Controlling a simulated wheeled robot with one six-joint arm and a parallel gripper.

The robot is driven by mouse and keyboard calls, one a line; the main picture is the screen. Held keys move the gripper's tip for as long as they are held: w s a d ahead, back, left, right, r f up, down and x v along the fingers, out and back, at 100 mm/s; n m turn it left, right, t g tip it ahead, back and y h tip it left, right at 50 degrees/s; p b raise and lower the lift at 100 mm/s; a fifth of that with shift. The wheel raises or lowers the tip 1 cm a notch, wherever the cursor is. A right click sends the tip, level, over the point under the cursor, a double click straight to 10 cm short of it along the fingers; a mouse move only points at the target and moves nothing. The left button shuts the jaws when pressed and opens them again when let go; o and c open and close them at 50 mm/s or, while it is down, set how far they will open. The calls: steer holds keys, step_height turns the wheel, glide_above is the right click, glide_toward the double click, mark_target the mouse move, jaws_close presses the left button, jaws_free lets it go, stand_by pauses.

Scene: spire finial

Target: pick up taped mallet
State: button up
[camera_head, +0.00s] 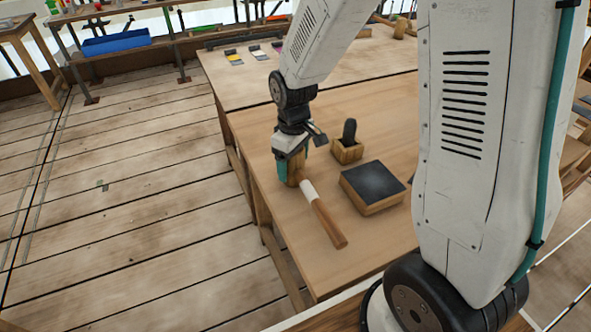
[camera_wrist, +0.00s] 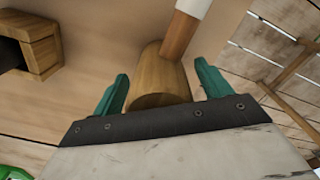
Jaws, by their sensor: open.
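The taped mallet (camera_head: 322,212) lies on the wooden workbench, its brown handle pointing toward the front edge and white tape wrapped near the head. In the wrist view its round wooden head (camera_wrist: 161,78) sits between my gripper's fingers, with the white tape at the top edge. My gripper (camera_wrist: 158,84) is open, its two teal fingers on either side of the head with a gap visible at each side. In the head view my gripper (camera_head: 293,172) is low at the bench's left edge and hides part of the mallet head.
A small wooden box with a dark object (camera_head: 348,146) stands right of my gripper. A wooden block with a dark top (camera_head: 372,186) lies beside the mallet handle. The workbench (camera_head: 290,245) has bare surface around the handle, and its left edge is close by.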

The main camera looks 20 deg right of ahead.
steer(key=c, duration=1.2)
